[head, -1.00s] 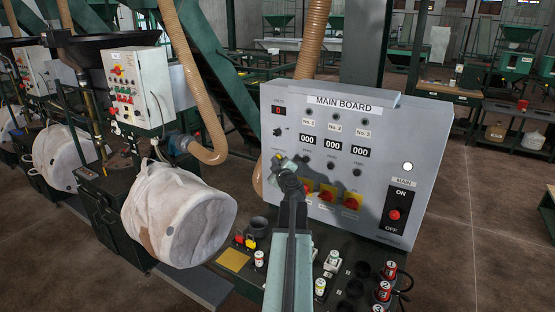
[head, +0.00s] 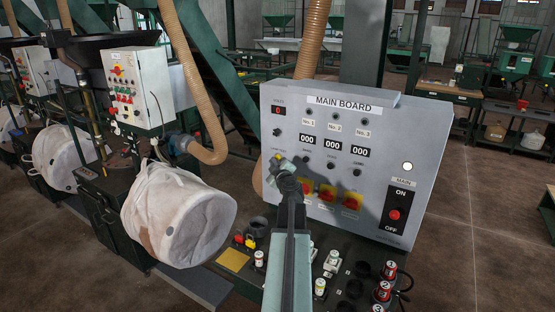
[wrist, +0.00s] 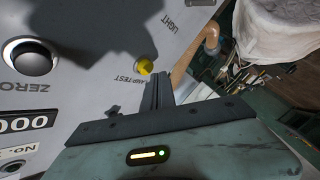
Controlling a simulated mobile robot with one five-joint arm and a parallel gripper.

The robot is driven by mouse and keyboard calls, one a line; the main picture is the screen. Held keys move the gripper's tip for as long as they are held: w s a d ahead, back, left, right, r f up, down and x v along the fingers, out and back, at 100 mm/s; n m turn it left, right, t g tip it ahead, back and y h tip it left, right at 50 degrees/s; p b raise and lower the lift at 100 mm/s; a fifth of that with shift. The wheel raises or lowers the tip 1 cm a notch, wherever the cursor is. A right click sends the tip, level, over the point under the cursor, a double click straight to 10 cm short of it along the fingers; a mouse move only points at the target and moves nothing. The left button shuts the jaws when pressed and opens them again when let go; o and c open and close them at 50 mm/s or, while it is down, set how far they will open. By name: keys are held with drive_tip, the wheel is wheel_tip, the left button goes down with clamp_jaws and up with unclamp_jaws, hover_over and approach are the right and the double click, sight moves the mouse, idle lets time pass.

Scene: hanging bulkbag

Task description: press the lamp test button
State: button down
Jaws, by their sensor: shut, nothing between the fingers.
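The lamp test button is a small yellow knob (wrist: 145,67) on the grey main board, with the printed words LAMP TEST beside it in the wrist view. It also shows in the head view as a small yellow spot (head: 277,157) at the board's lower left. My gripper (wrist: 157,80) is shut and empty, its narrow dark fingertips just beside the button. In the head view my gripper (head: 283,167) is in front of the board's lower left. I cannot tell whether the tips touch the button.
The main board (head: 383,142) carries a black knob (wrist: 31,62), several displays, yellow-red switches (head: 351,201) and a red main button (head: 394,214). A bench with cans (head: 389,270) stands below. A white bag (head: 180,215) hangs at left, near a beige hose (head: 183,75).

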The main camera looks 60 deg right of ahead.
drive_tip(key=shift+a, duration=0.15)
drive_tip(key=shift+a, duration=2.5)
